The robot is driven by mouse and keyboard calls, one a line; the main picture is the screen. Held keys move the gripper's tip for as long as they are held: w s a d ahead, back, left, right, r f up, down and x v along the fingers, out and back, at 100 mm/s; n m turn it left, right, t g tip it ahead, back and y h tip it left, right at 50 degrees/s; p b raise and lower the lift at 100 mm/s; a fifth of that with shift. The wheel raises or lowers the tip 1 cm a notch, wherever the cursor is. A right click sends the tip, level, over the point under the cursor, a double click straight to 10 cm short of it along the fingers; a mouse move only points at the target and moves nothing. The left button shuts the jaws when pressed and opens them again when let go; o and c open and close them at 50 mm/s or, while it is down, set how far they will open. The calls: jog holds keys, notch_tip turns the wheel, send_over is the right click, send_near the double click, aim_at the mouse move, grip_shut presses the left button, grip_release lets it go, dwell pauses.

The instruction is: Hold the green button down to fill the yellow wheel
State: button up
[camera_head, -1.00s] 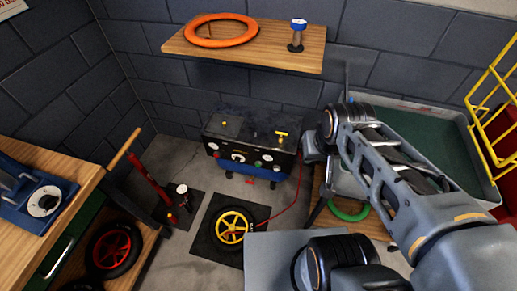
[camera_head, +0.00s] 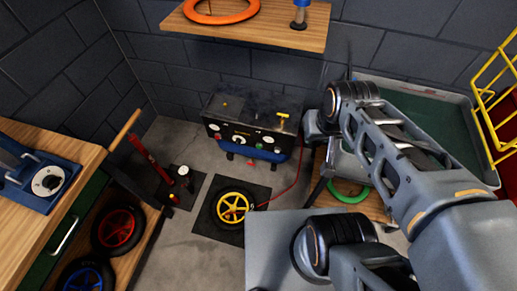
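The yellow wheel (camera_head: 232,208) with its black tyre lies flat on a dark floor mat. A black and blue machine (camera_head: 252,125) stands behind it against the wall, with a row of small round controls on its front. A small greenish spot (camera_head: 268,140) on that front may be the green button, but it is too small to be sure. A thin red hose (camera_head: 294,186) runs from the machine's right side down to the wheel. My gripper (camera_head: 314,150) is at the arm's end, right of the machine and apart from the controls; its fingers cannot be made out.
A wooden shelf (camera_head: 245,30) with an orange ring hangs above the machine. A workbench (camera_head: 85,150) is at left, with red and blue wheels below. A red pump (camera_head: 150,165) stands left of the machine. A grey tray and green ring are at right, partly behind my arm.

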grip_shut()
dwell(1.6)
